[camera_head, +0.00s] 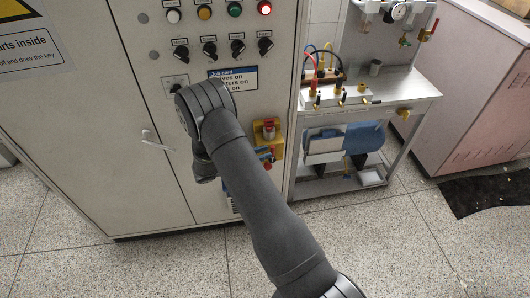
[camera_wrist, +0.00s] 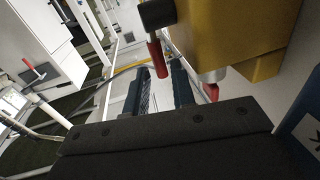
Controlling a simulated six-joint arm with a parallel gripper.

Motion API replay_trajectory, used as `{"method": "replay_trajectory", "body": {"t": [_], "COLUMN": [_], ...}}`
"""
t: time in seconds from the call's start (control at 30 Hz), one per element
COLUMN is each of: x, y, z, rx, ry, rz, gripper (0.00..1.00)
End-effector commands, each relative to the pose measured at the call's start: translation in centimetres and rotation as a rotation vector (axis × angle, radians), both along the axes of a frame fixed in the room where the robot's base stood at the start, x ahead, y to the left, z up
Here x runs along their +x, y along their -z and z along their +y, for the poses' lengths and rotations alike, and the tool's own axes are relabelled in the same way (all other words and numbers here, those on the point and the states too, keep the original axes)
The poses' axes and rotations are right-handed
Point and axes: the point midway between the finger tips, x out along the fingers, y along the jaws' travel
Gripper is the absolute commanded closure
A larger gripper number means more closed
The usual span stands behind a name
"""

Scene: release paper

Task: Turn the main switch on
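A yellow switch box (camera_head: 277,148) with a red knob (camera_head: 268,128) is on the cabinet's front, right of my arm in the head view. In the wrist view a large yellow body (camera_wrist: 235,30) fills the upper right. A red lever (camera_wrist: 156,58) on a dark mount hangs at its left. My gripper (camera_wrist: 160,72) is open, with a clear gap between its two dark fingers. The lever's lower end shows between the fingertips; contact cannot be told. Another red part (camera_wrist: 210,90) shows right of the right finger.
The grey cabinet (camera_head: 90,120) carries lamps, black selector knobs (camera_head: 210,48) and a job card (camera_head: 233,80). A metal bench (camera_head: 400,88) with cables stands at the right. A pink-white cabinet (camera_head: 470,90) is farther right. The speckled floor (camera_head: 400,240) in front is clear.

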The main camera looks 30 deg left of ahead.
Motion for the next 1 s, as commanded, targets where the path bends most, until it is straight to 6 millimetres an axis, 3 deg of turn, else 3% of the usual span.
{"method": "replay_trajectory", "body": {"t": [0.6, 0.8, 1.0], "x": [-11.5, -13.2, -13.4], "y": [0.3, 0.2, 0.3], "z": [7.7, 8.8, 9.0], "rx": [0.001, 0.002, 0.0], "ry": [-0.004, -0.003, -0.002], "rz": [0.0, -0.001, 0.0], "gripper": [0.77, 0.77, 0.77]}}
